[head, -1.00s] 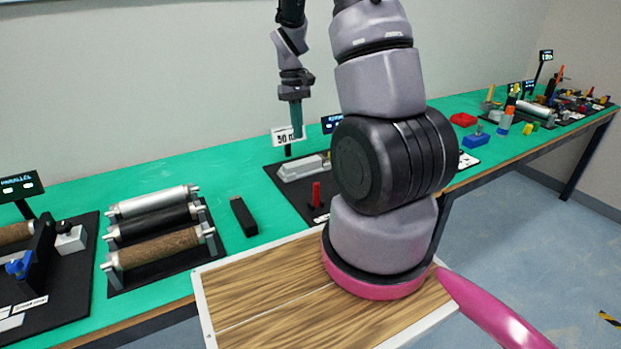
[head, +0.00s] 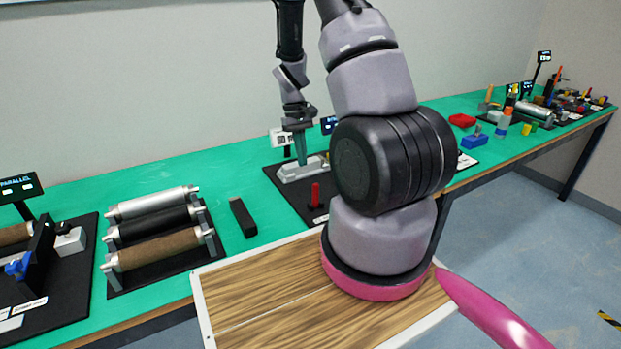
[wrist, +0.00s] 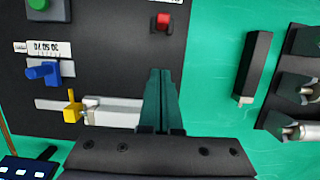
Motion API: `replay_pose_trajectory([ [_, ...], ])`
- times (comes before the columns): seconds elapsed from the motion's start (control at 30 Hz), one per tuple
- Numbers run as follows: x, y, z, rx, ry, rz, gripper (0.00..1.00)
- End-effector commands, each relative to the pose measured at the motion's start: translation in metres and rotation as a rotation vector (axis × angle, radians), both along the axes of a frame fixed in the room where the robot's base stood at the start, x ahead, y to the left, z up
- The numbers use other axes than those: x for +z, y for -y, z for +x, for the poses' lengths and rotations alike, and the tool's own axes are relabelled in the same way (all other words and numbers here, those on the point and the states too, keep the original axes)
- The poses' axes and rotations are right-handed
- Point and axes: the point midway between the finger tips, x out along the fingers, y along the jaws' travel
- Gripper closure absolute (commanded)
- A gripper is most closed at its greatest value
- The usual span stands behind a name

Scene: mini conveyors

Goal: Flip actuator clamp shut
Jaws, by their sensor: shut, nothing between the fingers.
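A long grey-white actuator block (head: 296,171) lies on the black board; it also shows in the wrist view (wrist: 113,112). A small yellow lever piece (wrist: 72,107) stands at its left end in the wrist view. A blue clamp-like piece (wrist: 44,71) sits close by on the board. I cannot tell which of these pieces is the clamp. My gripper (head: 301,162) is shut and empty, pointing down at the block's left end in the head view. In the wrist view its fingers (wrist: 160,74) cover that end; contact cannot be told. My arm hides the board's right part in the head view.
A red post (head: 315,195) stands on the board (head: 288,199) in front of the block. A black bar (head: 243,217) and a rack of rollers (head: 155,224) lie to the left. A green button (wrist: 38,4) is at the wrist view's upper left.

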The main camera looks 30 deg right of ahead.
Motion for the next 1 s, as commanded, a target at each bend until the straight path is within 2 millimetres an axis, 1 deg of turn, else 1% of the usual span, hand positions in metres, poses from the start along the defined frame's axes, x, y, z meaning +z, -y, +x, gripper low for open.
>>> replay_pose_trajectory([
  [0.03,-0.012,0.000,-0.004,0.000,-0.006,0.001,1.00],
  [0.1,-0.027,0.000,-0.008,0.001,-0.005,0.000,1.00],
  [0.2,-0.046,0.000,-0.013,0.001,-0.004,0.000,1.00],
  [0.23,-0.049,0.001,-0.015,0.000,-0.003,0.000,1.00],
  [0.3,-0.046,0.001,-0.028,-0.001,0.000,0.001,1.00],
  [0.37,-0.046,0.001,-0.036,0.000,0.000,0.001,1.00],
  [0.5,-0.045,0.002,-0.047,0.000,0.001,0.000,1.00],
  [0.67,-0.045,0.002,-0.051,0.000,0.002,0.000,1.00],
  [1.0,-0.045,0.002,-0.049,0.000,0.006,0.000,1.00],
])
